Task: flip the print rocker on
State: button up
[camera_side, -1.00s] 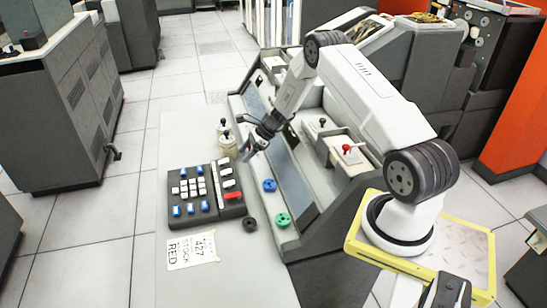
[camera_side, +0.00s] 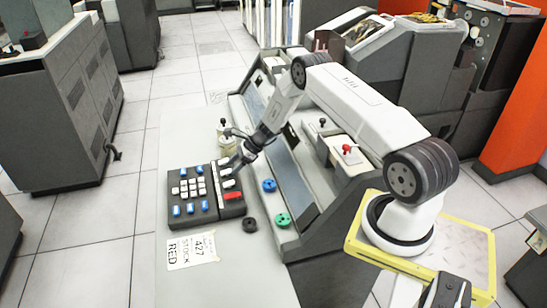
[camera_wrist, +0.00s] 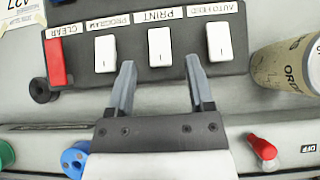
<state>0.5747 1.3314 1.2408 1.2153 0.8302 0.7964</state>
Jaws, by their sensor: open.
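The white print rocker (camera_wrist: 159,46) sits under the PRINT label on a dark key panel (camera_side: 178,222). In the wrist view my open, empty gripper (camera_wrist: 160,64) has one finger on either side of the line to this rocker, with the fingertips just on its near side. Whether they touch the panel, I cannot tell. The side view shows my gripper (camera_side: 233,162) over the panel's right edge, beside its white rockers. The white program rocker (camera_wrist: 105,53) and auto feed rocker (camera_wrist: 219,41) flank print. The red clear rocker (camera_wrist: 55,62) is at the far left. The print rocker's position is unclear.
A beige cup (camera_wrist: 288,66) stands close right of the panel in the wrist view. Black (camera_wrist: 43,90), blue (camera_wrist: 75,158) and green knobs (camera_side: 283,220) and a red-tipped lever (camera_wrist: 262,147) are nearby. A paper card (camera_side: 192,251) lies in front.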

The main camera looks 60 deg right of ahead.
jog(key=shift+x, duration=0.75)
grip_shut()
jog(key=shift+s, duration=0.1)
jog(key=shift+s+d+f+t+y, duration=0.1)
jog(key=shift+f+t+y, duration=0.05)
jog(key=shift+t+y, duration=0.3)
jog(key=shift+d+f+t+y, duration=0.1)
jog(key=shift+t+y, duration=0.35)
grip_release()
